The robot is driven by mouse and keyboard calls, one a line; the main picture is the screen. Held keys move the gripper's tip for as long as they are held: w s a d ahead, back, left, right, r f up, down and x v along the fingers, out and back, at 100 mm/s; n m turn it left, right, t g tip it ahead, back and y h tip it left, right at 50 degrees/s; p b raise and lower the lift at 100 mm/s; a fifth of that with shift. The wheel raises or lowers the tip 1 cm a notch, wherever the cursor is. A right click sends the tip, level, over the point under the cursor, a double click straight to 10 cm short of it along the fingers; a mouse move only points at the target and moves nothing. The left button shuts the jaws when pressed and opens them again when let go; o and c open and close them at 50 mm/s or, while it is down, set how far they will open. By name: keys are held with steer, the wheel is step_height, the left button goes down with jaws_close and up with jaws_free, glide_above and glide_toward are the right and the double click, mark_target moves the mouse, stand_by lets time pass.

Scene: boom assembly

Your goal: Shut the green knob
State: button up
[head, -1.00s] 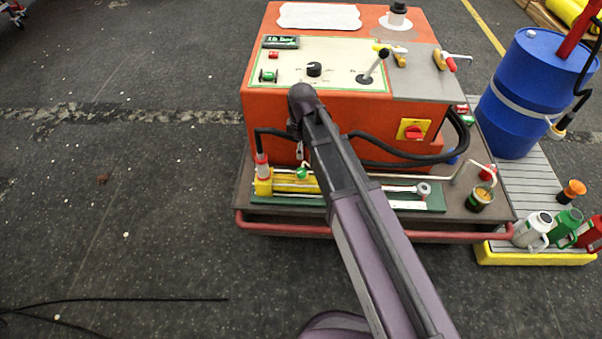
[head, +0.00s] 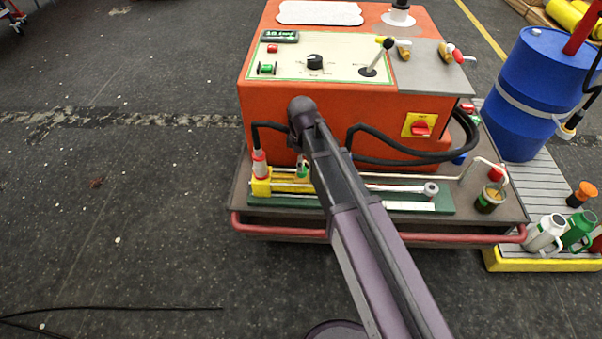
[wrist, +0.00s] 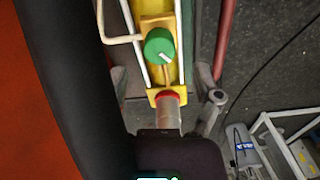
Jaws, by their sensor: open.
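The green knob (wrist: 160,45) is round with a pale diagonal mark. It sits on a yellow block of the pump with the red-collared cylinder (wrist: 168,100). In the head view the knob (head: 302,170) shows only in part, beside my arm. My gripper (wrist: 162,72) is open, with one finger on each side of the yellow pump body. The knob lies between the fingers and slightly beyond their tips in the wrist picture. I cannot tell the height gap, but no finger appears to touch the knob. My fingers are mostly hidden in the head view.
The orange control box (head: 270,110) stands right behind the pump. Black hoses (head: 400,160) loop beside it. A bent pale pipe (wrist: 102,25) runs near the knob. A red rail (head: 275,229) edges the cart. A blue drum (head: 530,90) stands right. The left floor is clear.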

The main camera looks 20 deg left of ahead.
steer(key=shift+f+b, duration=1.8)
steer(key=shift+f, duration=0.25)
jaws_close()
steer(key=shift+a, duration=0.15)
